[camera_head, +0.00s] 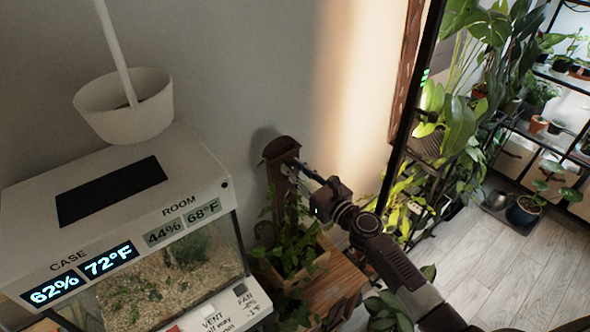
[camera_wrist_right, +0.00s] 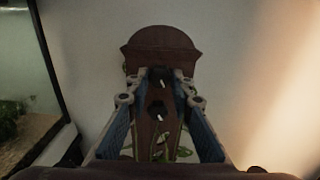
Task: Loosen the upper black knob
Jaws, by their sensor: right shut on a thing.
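A brown wooden post (camera_head: 281,147) with a wide cap stands against the wall beside the glass case. In the right wrist view, the upper black knob (camera_wrist_right: 157,74) with a pale mark sits on the post just below the cap. The lower black knob (camera_wrist_right: 157,110) is beneath it. My right gripper (camera_head: 295,166) reaches in from the right. In the right wrist view, its fingertips (camera_wrist_right: 158,80) are on either side of the upper knob, shut on it. In the head view the gripper and leaves hide the knobs. My left gripper is not in view.
A glass case (camera_head: 170,275) with displays on its lid (camera_head: 120,190) stands at left, a white lamp (camera_head: 125,105) above it. A leafy plant (camera_head: 290,245) in a wooden box (camera_head: 312,262) sits below the gripper. Plant shelves (camera_head: 540,130) stand at right; the floor (camera_head: 500,260) before them is largely clear.

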